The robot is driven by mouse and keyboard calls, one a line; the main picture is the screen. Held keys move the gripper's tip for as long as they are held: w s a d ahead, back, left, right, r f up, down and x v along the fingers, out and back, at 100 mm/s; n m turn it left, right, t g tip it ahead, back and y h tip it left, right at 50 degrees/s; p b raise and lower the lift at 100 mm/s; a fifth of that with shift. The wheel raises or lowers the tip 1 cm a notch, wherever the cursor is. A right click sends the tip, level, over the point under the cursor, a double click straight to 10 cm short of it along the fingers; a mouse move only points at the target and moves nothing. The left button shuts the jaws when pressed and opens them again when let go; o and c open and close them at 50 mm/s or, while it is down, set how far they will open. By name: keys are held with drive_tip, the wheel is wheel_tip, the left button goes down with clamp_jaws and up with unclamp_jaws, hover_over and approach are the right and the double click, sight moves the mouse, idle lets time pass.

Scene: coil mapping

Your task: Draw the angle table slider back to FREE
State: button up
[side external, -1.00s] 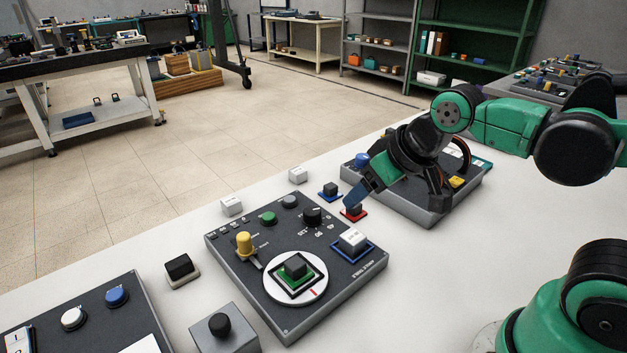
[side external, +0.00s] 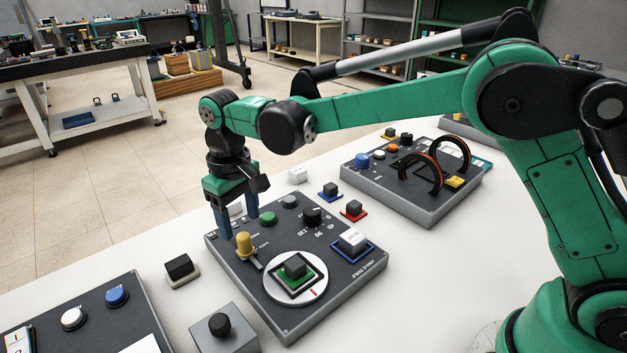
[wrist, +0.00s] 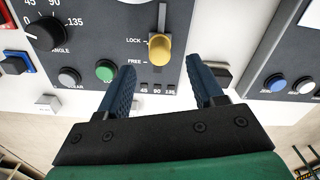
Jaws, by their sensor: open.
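The slider's yellow knob (side external: 245,243) stands upright on the dark angle table panel (side external: 268,325). In the wrist view the yellow knob (wrist: 159,48) sits in a slot beside the printed LOCK and FREE labels, its cap by LOCK and reaching towards FREE. My gripper (side external: 239,229) points down just behind the knob in the side view. In the wrist view my gripper (wrist: 160,70) has its two blue fingers spread, with the knob ahead of the gap between them. Nothing is held. Whether a finger touches the knob cannot be told.
A green button (side external: 268,218) and a black angle dial (side external: 313,215) are on the same panel. A white round table (side external: 285,296) carries a dark block on green. A loose black block (side external: 179,267) lies left of the panel. A coil panel (side external: 420,205) stands behind right.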

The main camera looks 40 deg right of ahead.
sight(243, 235)
wheel_tip(243, 235, down, 5)
idle(0.3)
clamp_jaws()
